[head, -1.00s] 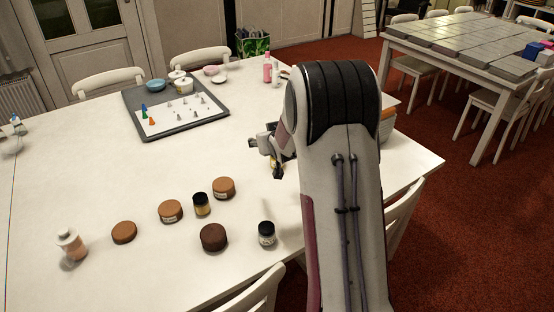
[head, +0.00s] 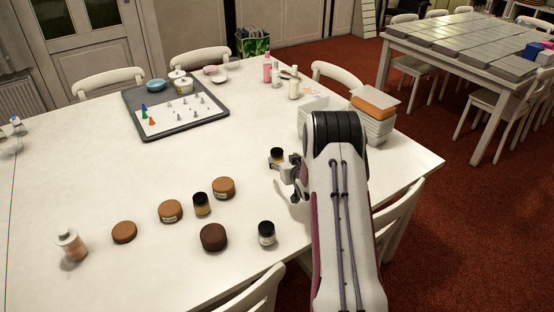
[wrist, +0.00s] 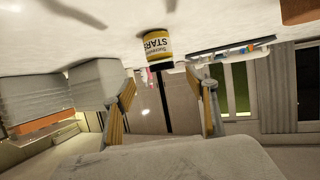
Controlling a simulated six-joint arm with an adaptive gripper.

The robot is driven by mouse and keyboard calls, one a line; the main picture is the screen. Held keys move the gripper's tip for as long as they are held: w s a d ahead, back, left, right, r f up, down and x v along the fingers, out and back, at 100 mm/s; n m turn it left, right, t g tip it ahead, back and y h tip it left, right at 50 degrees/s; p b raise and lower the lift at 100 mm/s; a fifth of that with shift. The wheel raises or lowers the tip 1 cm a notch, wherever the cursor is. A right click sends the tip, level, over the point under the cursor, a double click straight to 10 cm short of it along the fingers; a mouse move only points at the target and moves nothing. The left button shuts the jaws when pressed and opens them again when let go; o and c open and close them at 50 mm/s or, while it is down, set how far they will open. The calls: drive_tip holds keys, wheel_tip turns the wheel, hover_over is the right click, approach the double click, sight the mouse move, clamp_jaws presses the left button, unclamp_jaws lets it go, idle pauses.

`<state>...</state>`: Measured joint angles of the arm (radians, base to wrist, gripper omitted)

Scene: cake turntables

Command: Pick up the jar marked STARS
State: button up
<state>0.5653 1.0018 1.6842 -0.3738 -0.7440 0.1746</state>
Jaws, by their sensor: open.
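The jar marked STARS (wrist: 157,46) shows upside down in the wrist view, with a yellow and white label and a dark lid. In the head view a dark-lidded jar (head: 277,154) stands at my gripper (head: 279,165), which partly hides it. My gripper in the wrist view (wrist: 163,82) is open, with one yellow-faced finger on each side of the picture. The jar lies between the fingers' lines, near or just beyond their tips. I cannot tell whether any finger touches it.
A small dark-lidded jar (head: 201,204) stands among several round brown pieces, and another jar (head: 267,233) is nearer the front edge. A dark tray (head: 215,123) with small cones lies farther back. Stacked pale containers (head: 381,126) stand right of my gripper. The table's left middle is clear.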

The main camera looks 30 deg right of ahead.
sight(279, 155)
drive_tip(key=shift+w, duration=0.1)
idle(0.3)
drive_tip(key=shift+x, duration=1.2)
drive_tip(key=shift+x, duration=2.6)
drive_tip(key=shift+a, duration=0.15)
drive_tip(key=shift+c, duration=0.3)
drive_tip(key=c, duration=1.2)
